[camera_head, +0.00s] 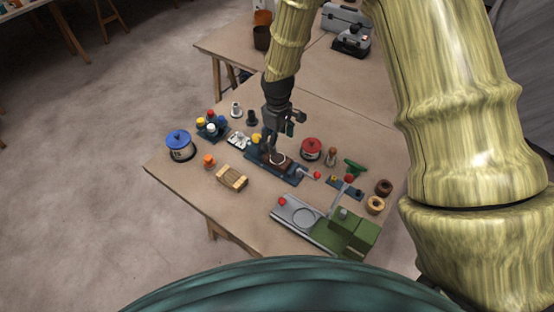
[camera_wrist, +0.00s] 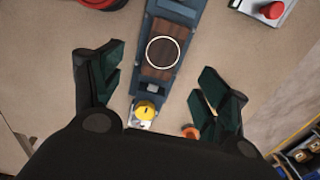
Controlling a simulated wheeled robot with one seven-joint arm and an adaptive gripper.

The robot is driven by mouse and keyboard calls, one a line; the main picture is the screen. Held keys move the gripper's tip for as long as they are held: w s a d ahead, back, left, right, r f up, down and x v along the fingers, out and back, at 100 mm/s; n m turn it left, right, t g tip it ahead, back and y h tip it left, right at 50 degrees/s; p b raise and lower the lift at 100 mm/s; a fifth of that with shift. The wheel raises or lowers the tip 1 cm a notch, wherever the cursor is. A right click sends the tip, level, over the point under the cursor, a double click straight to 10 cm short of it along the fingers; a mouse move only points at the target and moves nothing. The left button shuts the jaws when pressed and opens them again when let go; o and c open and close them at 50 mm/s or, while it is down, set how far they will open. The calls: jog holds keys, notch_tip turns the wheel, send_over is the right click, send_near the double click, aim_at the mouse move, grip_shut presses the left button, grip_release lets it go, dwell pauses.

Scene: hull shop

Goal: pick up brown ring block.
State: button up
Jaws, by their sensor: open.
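A brown block with a pale ring on its top (camera_head: 279,159) sits in a blue-grey fixture (camera_head: 290,178) near the middle of the table. In the wrist view the brown block (camera_wrist: 164,46) lies in the channel of that fixture, ahead of my fingers. My gripper (camera_head: 278,138) is above the fixture, pointing down. In the wrist view my gripper (camera_wrist: 160,75) is open and empty, its fingers wide apart on either side of the fixture. Whether the fingers are level with the block I cannot tell.
A yellow knob (camera_wrist: 146,110) is at the fixture's near end. A red pot (camera_head: 311,149) is right of my gripper. A wooden block (camera_head: 232,178), blue pot (camera_head: 180,145), green machine (camera_head: 352,235) and a separate dark brown ring (camera_head: 383,187) surround it. The table's front left is clear.

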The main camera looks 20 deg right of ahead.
aim_at(277, 158)
notch_tip(277, 158, down, 3)
jog(key=shift+w+r+p, duration=0.1)
jog(key=shift+r+p, duration=0.05)
jog(key=shift+p, duration=0.15)
jog(key=shift+s+a+f+p, duration=0.15)
jog(key=shift+f+p, duration=0.4)
jog(key=shift+f, duration=0.3)
jog(key=shift+s+d+f+p, duration=0.1)
jog(key=shift+s+f+p, duration=0.05)
jog(key=shift+f+p, duration=0.55)
jog(key=shift+f, duration=1.35)
jog(key=c, duration=1.1)
